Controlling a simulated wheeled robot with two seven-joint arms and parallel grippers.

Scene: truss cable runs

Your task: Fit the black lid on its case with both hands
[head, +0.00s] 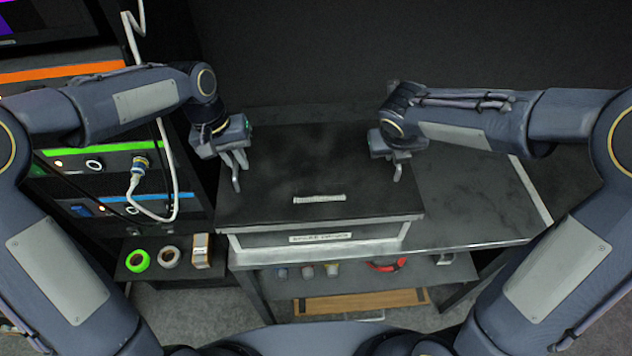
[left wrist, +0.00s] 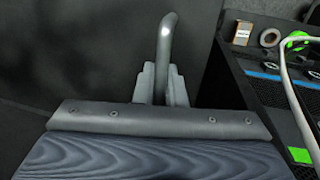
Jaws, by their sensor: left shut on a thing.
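The black lid (head: 300,170) lies flat over its case (head: 270,240), covering the top. The case's grey front wall carries a white label. I cannot tell whether a gap is left between lid and case. A grey label strip sits near the lid's front edge. My left gripper (head: 236,160) is shut on the lid's left handle (head: 236,183); in the left wrist view this bent grey handle (left wrist: 165,45) rises between the fingers (left wrist: 160,85). My right gripper (head: 399,156) is at the lid's right handle (head: 398,174); its finger gap is hidden.
The case stands on a dark bench (head: 470,200) with free room at right. At left is a rack with a white cable (head: 172,170) hanging. Green tape (head: 138,260), a grey roll (head: 170,256) and a small box (head: 202,250) sit on a low shelf.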

